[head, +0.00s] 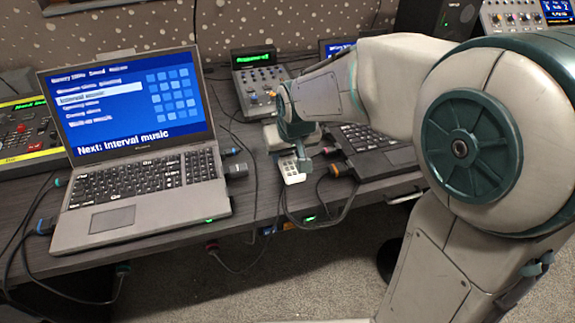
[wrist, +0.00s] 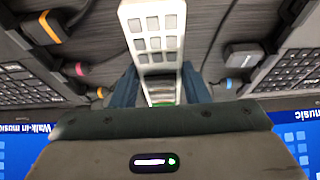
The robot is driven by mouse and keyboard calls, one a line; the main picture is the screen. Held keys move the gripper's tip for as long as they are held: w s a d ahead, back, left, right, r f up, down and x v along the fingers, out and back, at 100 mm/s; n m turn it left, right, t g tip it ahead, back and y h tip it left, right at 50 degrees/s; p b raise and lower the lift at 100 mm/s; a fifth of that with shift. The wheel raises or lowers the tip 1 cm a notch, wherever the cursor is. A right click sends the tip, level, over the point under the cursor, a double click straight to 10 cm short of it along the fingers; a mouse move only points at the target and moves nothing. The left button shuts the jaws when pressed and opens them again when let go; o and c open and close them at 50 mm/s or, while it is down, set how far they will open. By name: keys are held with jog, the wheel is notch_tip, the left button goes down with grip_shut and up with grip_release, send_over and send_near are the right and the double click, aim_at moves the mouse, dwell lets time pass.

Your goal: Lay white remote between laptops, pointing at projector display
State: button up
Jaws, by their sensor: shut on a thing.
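The white remote (head: 292,170) has a grid of grey buttons and also shows in the wrist view (wrist: 152,35). My gripper (head: 297,150) is shut on one end of it; blue jaws flank it in the wrist view (wrist: 161,90). The remote is in the gap between the left laptop (head: 105,222) and the right laptop (head: 385,160), its free end toward the desk's front edge. I cannot tell whether it touches the desk. My arm hides much of the right laptop. A grey box (head: 262,80) behind the gap has a small green-lettered display (head: 254,58), too blurred to read.
Cables and plugs lie along both sides of the gap, including a grey plug (head: 236,170) and an orange-marked plug (head: 338,170). A yellow-edged console (head: 30,135) stands far left. The desk's front edge (head: 160,240) is close.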

aim_at(289, 159)
jog(key=shift+f+b, duration=0.4)
jog(key=shift+f, duration=1.55)
jog(key=shift+f, duration=0.1)
jog(key=o, duration=1.1)
jog(key=shift+c, duration=0.2)
jog(key=shift+r, duration=0.5)
jog(key=p+v, duration=0.2)
jog(key=v, duration=0.9)
jog(key=shift+s+d+r, duration=0.1)
jog(key=shift+s, duration=0.05)
jog(key=s+d+f+m+g+h, duration=0.1)
jog(key=s+d+f, duration=0.4)
jog(key=s+d, duration=0.8)
jog(key=shift+s+f+m+g, duration=0.2)
jog(key=shift+s+m+g, duration=0.55)
jog(key=shift+m, duration=0.45)
